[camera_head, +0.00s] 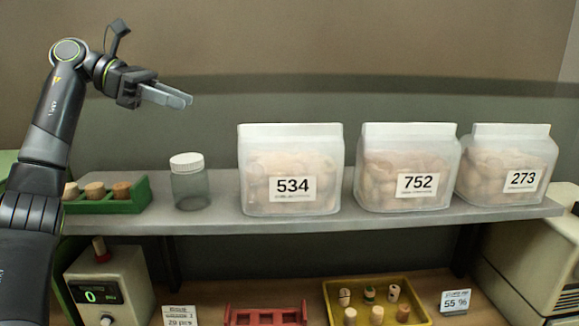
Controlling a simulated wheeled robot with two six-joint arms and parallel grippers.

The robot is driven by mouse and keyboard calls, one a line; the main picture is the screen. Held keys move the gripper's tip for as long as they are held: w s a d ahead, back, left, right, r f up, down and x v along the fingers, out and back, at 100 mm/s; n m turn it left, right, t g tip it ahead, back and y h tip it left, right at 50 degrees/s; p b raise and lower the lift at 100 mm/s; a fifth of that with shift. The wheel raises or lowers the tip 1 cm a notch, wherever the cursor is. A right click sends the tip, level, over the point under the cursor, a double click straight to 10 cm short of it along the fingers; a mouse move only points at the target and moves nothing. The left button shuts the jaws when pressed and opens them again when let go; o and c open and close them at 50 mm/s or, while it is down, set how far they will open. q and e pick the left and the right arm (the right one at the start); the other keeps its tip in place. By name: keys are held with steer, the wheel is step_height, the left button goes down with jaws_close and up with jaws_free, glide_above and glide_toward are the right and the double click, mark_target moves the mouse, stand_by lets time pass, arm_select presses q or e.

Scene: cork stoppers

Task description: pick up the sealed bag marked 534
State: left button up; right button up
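The sealed bag marked 534 (292,160) stands upright on the grey shelf, the leftmost of three clear bags of corks, with its white label facing me. My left gripper (188,98) is in the air above the shelf, up and to the left of that bag and apart from it. Its fingers point right and hold nothing that I can see. They are seen from the side, so I cannot tell the gap between them. My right gripper is not in view.
Bags marked 752 (391,190) and 273 (490,188) stand to the right on the shelf (280,225). An empty lidded jar (190,188) and a green cork rack (140,194) stand to the left. Below are a scale (128,280), a red rack (265,316) and a yellow tray (420,290).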

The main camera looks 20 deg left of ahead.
arm_select(q)
steer(key=p, duration=0.3)
glide_toward(256, 129)
steer(key=x, duration=0.5)
steer(key=p+x, duration=0.3)
steer(key=x, duration=0.2)
steer(key=shift+w+a+f+p, duration=0.1)
steer(key=shift+w+p, duration=0.15)
steer(key=shift+p, duration=0.05)
steer(key=shift+w+d+f, duration=0.15)
steer(key=shift+d+f, duration=0.1)
steer(key=shift+d, duration=0.1)
steer(key=shift+a, duration=0.1)
jaws_close()
stand_by(0.4)
